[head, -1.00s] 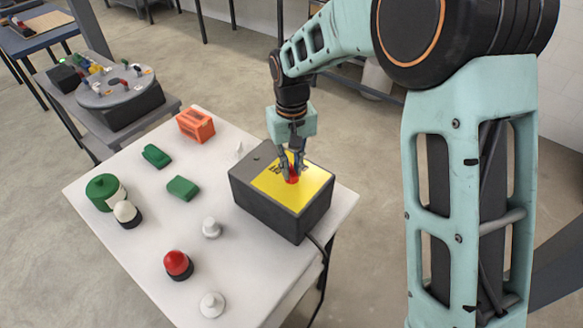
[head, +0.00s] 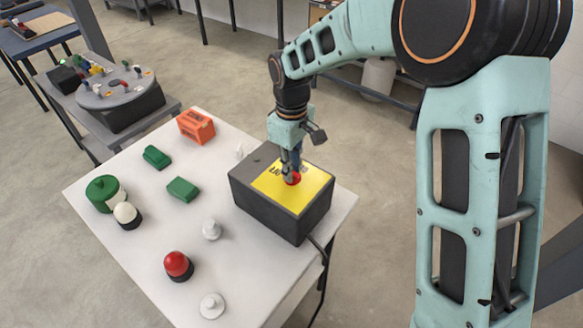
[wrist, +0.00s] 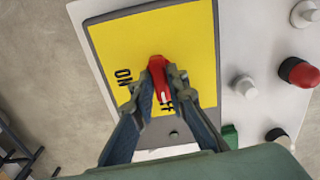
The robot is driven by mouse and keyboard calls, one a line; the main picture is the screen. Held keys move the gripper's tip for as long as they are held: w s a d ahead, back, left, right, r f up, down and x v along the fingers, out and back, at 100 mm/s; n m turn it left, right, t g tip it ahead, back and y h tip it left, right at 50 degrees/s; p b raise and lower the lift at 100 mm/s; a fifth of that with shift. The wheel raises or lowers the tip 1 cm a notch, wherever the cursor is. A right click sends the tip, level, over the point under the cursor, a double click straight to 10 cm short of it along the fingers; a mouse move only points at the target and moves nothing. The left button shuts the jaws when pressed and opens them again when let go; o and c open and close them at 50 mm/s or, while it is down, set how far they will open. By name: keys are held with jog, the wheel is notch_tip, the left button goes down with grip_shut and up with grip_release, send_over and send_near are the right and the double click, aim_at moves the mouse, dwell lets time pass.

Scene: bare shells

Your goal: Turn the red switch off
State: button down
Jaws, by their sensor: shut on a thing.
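The red switch (wrist: 158,72) is a long knob on the yellow plate (wrist: 185,45) of a dark grey box (head: 260,205). My gripper (wrist: 161,88) is shut on it, with one finger on each side. The knob's white-marked end lies in the wrist view beside the black OFF lettering, which the fingers and knob partly cover. The ON lettering (wrist: 124,77) is clear to the left. In the head view my gripper (head: 291,175) points down onto the plate and only a little of the red switch (head: 294,181) shows.
The box stands near the white table's right edge, with a cable at its side. Left of it are an orange block (head: 196,126), green blocks (head: 182,189), a red dome button (head: 178,265) and white knobs (head: 212,306). A grey round panel (head: 118,92) stands behind.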

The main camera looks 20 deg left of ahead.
dwell(0.4)
jog(key=c, duration=1.9)
grip_release()
jog(key=shift+c, duration=0.2)
jog(key=shift+r, duration=0.15)
notch_tip(320, 180, up, 12)
